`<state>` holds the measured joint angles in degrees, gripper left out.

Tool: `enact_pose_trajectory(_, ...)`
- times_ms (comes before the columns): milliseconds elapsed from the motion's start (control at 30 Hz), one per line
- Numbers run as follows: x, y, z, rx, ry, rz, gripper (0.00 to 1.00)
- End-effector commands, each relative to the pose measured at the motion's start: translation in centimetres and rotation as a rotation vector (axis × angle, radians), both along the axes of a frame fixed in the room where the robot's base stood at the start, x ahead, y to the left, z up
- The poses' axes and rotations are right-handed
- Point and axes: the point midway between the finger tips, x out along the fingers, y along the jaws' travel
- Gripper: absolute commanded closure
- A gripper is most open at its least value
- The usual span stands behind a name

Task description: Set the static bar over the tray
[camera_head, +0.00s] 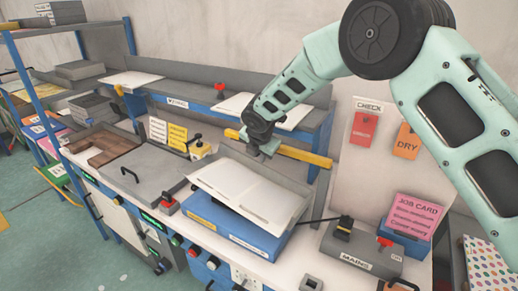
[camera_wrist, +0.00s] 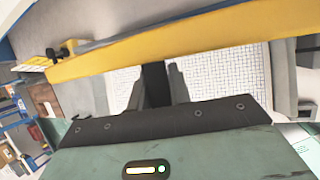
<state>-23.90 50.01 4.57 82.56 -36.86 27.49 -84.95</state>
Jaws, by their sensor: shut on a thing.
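The static bar is a long yellow bar (camera_head: 306,155) with a grey side. It lies crosswise at the back edge of the tray in the head view, and it spans the top of the wrist view (camera_wrist: 190,42). My gripper (camera_head: 267,147) is shut on the bar near its middle; its dark fingers (camera_wrist: 165,84) reach up to it in the wrist view. The tray (camera_head: 255,192) holds a pale sheet and sits tilted on a blue base. A white gridded surface (camera_wrist: 222,75) shows below the bar. I cannot tell whether the bar touches any support.
A grey box marked MAINS (camera_head: 360,252) with a black lever stands right of the tray. A grey flat plate with a handle (camera_head: 135,172) lies left. A yellow box (camera_head: 200,150) and a raised grey shelf (camera_head: 215,95) are behind. A pink job card (camera_head: 413,216) stands at right.

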Motion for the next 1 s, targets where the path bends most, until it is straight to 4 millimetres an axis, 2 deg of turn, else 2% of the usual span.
enact_pose_trajectory(467,-0.3,-0.3,-0.9,-0.008,0.012,-0.003,1.00)
enact_pose_trajectory(500,-0.3,-0.4,-0.9,-0.008,0.012,-0.003,0.72)
enact_pose_trajectory(567,-0.3,-0.4,-0.9,-0.008,0.012,-0.003,0.59)
enact_pose_trajectory(867,-0.2,-0.2,-0.5,-0.003,0.005,-0.003,0.59)
enact_pose_trajectory(1000,-0.6,-0.1,0.5,0.000,0.003,-0.001,0.59)
